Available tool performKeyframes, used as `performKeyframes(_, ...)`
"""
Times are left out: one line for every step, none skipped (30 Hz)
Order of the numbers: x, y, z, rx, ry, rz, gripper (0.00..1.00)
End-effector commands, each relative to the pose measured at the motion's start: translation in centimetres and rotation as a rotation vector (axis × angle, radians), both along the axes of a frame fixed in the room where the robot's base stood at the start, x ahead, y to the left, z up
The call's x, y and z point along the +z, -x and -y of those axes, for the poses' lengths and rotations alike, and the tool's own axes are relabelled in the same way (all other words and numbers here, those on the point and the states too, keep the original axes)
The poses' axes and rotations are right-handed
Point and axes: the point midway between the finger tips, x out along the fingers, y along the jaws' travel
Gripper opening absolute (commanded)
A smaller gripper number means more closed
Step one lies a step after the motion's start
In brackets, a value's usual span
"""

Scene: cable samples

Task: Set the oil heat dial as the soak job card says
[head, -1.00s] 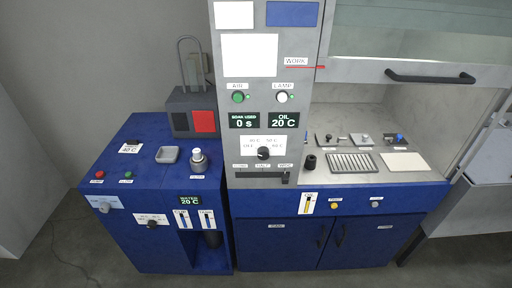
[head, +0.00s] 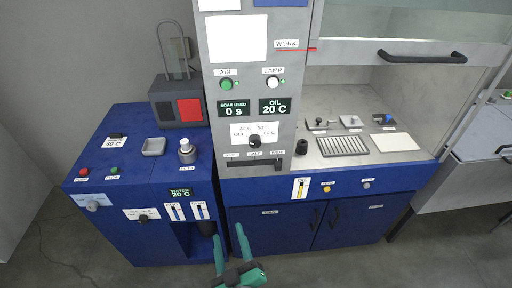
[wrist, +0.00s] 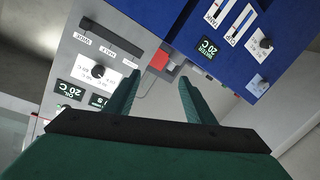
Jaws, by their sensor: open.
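The oil heat dial (head: 254,141) is a black knob on a white plate on the grey panel, under the green-lettered display reading OIL 20 C (head: 275,106). The dial also shows in the wrist view (wrist: 98,71), upside down and left of my fingers. A blank-looking white card (head: 237,39) is on the panel above; no writing on it is legible. My gripper (head: 231,247) is open and empty, low in front of the blue cabinet, below the dial and apart from it. Its green fingers also show in the wrist view (wrist: 158,90).
A blue bath unit (head: 105,178) stands at left with a second black dial (head: 143,218) and a display reading WATER 20 C (head: 180,192). A slider slot (head: 250,161) lies under the oil dial. A bench with small samples (head: 345,140) is at right.

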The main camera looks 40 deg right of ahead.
Motion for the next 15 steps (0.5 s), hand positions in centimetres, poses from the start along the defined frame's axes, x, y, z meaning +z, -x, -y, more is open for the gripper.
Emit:
performKeyframes(1.5, -1.2, 1.7, -0.021, 0.028, 0.009, 0.49)
performKeyframes(2.2, -1.7, 2.5, -0.032, 0.043, 0.009, 0.49)
performKeyframes(3.1, -2.4, 3.7, -0.046, 0.064, 0.008, 0.49)
performKeyframes(3.8, -2.9, 4.5, -0.057, 0.081, 0.006, 0.49)
performKeyframes(4.6, -3.3, 5.4, -0.068, 0.097, 0.005, 0.49)
performKeyframes(5.6, -3.8, 6.6, -0.083, 0.117, 0.003, 0.49)
performKeyframes(6.4, -4.2, 7.5, -0.093, 0.133, 0.001, 0.49)
performKeyframes(7.2, -4.4, 8.4, -0.103, 0.147, -0.001, 0.49)
performKeyframes(8.2, -4.8, 9.4, -0.115, 0.165, -0.004, 0.49)
performKeyframes(8.9, -5.0, 10.2, -0.124, 0.177, -0.005, 0.49)
performKeyframes(9.5, -5.1, 10.8, -0.132, 0.190, -0.008, 0.49)
performKeyframes(10.3, -5.3, 11.7, -0.142, 0.204, -0.011, 0.49)
performKeyframes(11.0, -5.4, 12.2, -0.149, 0.215, -0.013, 0.49)
performKeyframes(11.4, -5.5, 12.7, -0.155, 0.223, -0.016, 0.49)
performKeyframes(12.0, -5.6, 13.3, -0.161, 0.233, -0.017, 0.49)
